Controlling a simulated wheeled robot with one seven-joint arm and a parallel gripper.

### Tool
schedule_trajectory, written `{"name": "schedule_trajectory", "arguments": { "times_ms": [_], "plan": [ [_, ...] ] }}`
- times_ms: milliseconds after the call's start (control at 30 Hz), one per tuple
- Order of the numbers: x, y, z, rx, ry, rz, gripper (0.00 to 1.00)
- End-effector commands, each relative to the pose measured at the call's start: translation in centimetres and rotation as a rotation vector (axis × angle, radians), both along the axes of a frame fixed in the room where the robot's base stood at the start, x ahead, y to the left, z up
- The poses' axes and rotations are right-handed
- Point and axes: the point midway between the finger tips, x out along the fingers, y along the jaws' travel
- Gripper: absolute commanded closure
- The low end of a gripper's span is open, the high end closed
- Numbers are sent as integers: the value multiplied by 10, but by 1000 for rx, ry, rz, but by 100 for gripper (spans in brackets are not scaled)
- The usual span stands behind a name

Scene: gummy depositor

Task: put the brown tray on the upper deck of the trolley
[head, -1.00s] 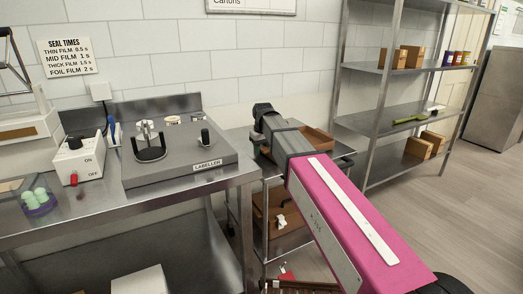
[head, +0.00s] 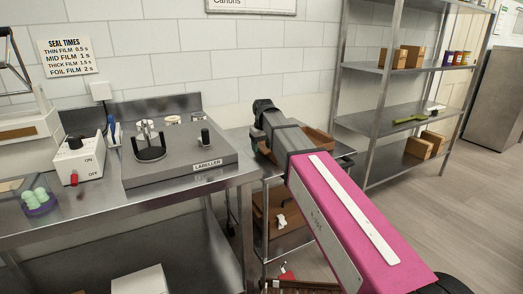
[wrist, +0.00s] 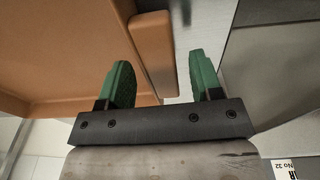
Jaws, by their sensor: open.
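A brown tray (head: 320,143) sits on the upper deck of the metal trolley (head: 346,153), beside the bench. My arm hides much of it in the head view. In the wrist view the brown tray (wrist: 50,45) fills the upper left, with a raised brown block (wrist: 153,50) at its edge. My gripper (wrist: 160,68) is open, its green fingers on either side of the block's near end. A gap shows between the right finger and the block; contact at the left finger is unclear. Another brown tray or box (head: 270,208) is on the trolley's lower level.
A steel bench (head: 210,184) with a labeller (head: 180,155) and a sealer box (head: 76,160) stands left of the trolley. A metal shelf rack (head: 385,100) with cartons stands behind right. Open floor lies at the right.

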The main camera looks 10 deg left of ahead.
Motion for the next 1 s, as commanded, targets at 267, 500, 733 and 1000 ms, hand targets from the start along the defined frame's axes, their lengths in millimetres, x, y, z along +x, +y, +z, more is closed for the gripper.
{"name": "schedule_trajectory", "arguments": {
  "times_ms": [267,500,733,1000],
  "plan": [
    [-5,-2,51,1,-2,0,41],
    [-9,-4,87,1,-2,0,41],
    [-11,-5,101,0,0,0,41],
    [-12,-5,102,0,0,0,41]
  ]
}}
